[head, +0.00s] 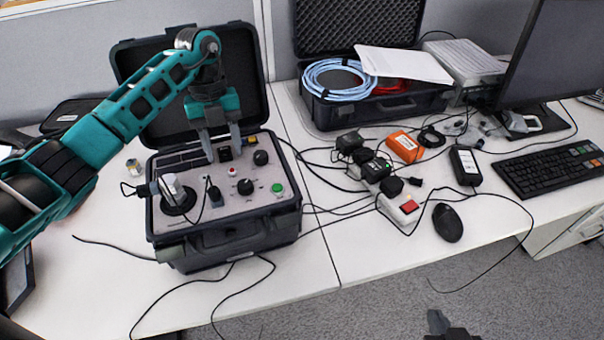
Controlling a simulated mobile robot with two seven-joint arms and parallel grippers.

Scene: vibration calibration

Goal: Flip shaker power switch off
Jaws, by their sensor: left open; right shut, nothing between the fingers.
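The shaker (225,235) is a dark open case on the desk with a grey control panel, black knobs, a green button, a small red button and a round black mount holding a silver cylinder (173,188). A small black switch-like part (225,154) sits near the panel's back edge; its position, on or off, is too small to tell. My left gripper (222,153) points down over the panel, open, with its two fingers either side of this part. Whether they touch the panel is unclear. My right gripper (438,321) shows only partly at the bottom edge, shut and empty, away from the desk.
The raised lid (130,65) stands behind the panel. Loose cables run around the case. To the right are a power strip (400,208) with adapters and a red switch, an orange box (405,147), a mouse (447,222) and a keyboard (550,172).

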